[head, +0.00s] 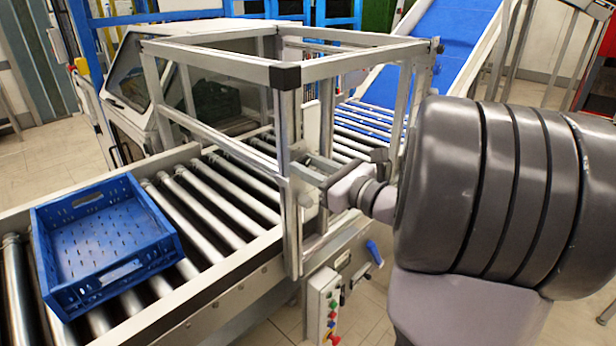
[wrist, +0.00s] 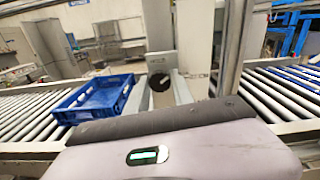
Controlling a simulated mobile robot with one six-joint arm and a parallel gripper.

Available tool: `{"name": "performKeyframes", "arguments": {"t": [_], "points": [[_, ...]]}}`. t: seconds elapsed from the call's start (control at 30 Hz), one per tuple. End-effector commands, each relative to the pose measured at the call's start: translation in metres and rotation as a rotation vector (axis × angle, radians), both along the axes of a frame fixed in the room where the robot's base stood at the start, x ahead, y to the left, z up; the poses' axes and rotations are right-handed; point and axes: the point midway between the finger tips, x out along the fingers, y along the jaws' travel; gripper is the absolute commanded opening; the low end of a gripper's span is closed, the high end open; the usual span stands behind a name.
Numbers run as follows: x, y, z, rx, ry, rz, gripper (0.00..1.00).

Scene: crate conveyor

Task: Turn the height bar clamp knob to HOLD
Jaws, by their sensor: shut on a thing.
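The height bar clamp knob (wrist: 159,83) is a dark round knob on a pale upright plate in the wrist view. A light mark shows on its face, but its setting is too small to read. My gripper (wrist: 160,94) has a finger on either side of the knob and is shut on it. In the head view my gripper (head: 314,176) reaches in from the right to the near post (head: 287,130) of the metal frame over the conveyor. The knob is hidden there behind the gripper.
An empty blue crate (head: 160,235) sits on the roller conveyor (head: 215,205) left of the frame. A control box (head: 322,305) with coloured buttons and a blue handle (head: 374,251) are below the gripper. A blue sloped belt (head: 445,45) rises behind.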

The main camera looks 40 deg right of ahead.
Motion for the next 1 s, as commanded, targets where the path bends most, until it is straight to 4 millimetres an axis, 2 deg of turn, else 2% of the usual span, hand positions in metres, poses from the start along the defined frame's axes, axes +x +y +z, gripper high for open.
{"name": "performKeyframes", "arguments": {"t": [0.1, 0.6, 1.0], "points": [[-0.0002, 0.0002, -0.0054, -0.11, -0.01, 0.0, 0.0], [-0.0001, -0.0004, -0.0024, -0.578, -0.045, 0.0, 0.0], [-0.0001, -0.0005, 0.0001, -0.867, -0.067, 0.001, 0.0]]}}
